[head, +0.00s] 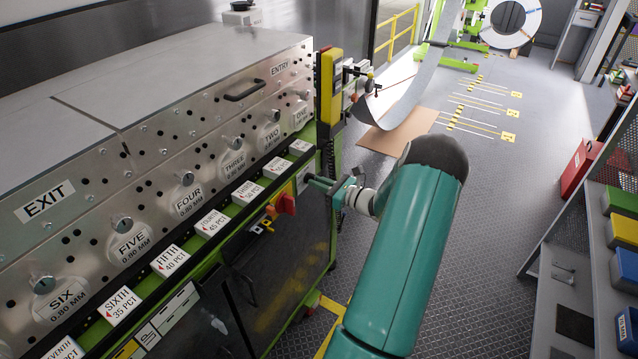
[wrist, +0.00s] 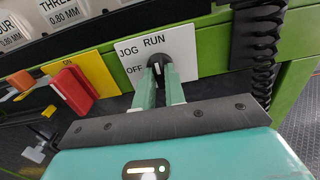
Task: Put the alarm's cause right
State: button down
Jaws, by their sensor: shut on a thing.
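The roller machine (head: 150,120) stands at the left in the head view, with ENTRY at its far end and EXIT at its near end. My gripper (head: 318,184) reaches its far side panel. In the wrist view my gripper (wrist: 158,88) is shut on a black selector knob (wrist: 155,63). The knob sits on a white plate (wrist: 185,52) marked JOG, RUN and OFF. The fingers cover part of the knob, and I cannot tell which mark it points to. The head view hides the knob.
A red rotary handle (head: 287,203) on a yellow plate is left of my gripper; it also shows in the wrist view (wrist: 72,92). A black coiled cable (wrist: 262,45) hangs at the right. A sagging metal strip (head: 408,92) runs toward the coil (head: 512,22). Shelves (head: 565,270) stand right.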

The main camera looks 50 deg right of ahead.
jog(key=c, duration=1.5)
grip_release()
jog(key=shift+o, duration=0.2)
jog(key=shift+s, duration=0.1)
jog(key=s+d, duration=0.1)
jog(key=s, duration=1.2)
jog(key=shift+s, duration=0.3)
jog(key=shift+d, duration=0.1)
